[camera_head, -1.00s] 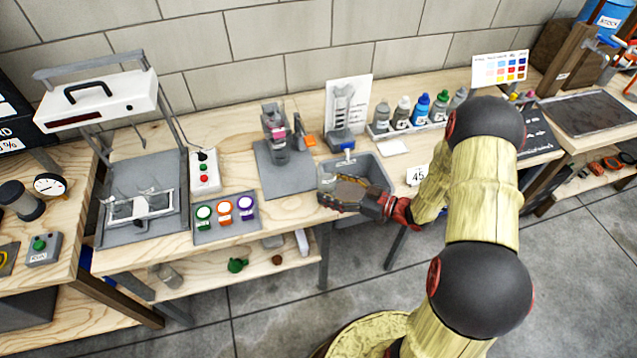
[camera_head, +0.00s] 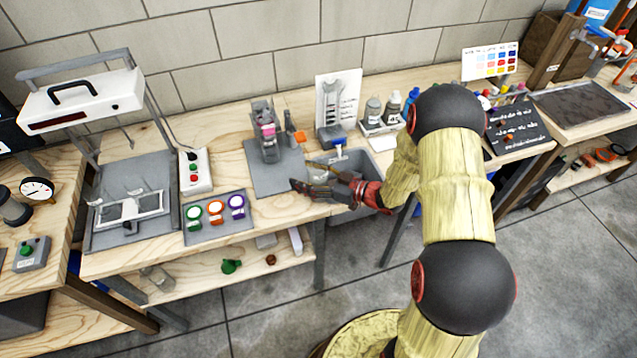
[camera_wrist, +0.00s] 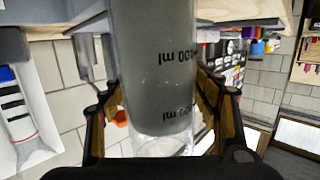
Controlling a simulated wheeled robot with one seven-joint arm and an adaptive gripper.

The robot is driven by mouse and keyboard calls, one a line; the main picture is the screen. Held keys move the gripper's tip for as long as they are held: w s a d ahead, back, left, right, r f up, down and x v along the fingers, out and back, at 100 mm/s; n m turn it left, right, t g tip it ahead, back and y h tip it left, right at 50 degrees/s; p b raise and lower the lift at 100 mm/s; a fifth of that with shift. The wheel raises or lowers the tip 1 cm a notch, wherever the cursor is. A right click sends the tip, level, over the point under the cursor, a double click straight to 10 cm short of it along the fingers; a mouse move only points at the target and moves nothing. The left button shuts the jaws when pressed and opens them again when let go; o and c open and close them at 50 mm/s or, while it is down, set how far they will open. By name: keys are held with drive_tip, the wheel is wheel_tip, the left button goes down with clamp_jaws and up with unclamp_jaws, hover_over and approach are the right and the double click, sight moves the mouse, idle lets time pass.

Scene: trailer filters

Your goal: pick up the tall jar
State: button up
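The tall jar (camera_wrist: 160,85) fills the middle of the wrist view. It is a clear cylinder with grey contents and dark ml markings, seen upside down and running out of the top edge. My gripper (camera_wrist: 163,105) has one finger on each side of the jar. The fingers are spread, with slivers of background between them and the jar; firm contact does not show. In the head view my gripper (camera_head: 318,180) points left, in front of the grey bin at the bench's front edge. I cannot make out the jar there.
A stand with a pinkish part (camera_head: 266,130) is on a grey mat left of my gripper. A grey bin (camera_head: 379,160) is just behind it, with bottles (camera_head: 372,110) farther back. A tray of coloured round pots (camera_head: 216,213) lies at front left.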

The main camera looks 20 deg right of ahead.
clamp_jaws()
idle(0.8)
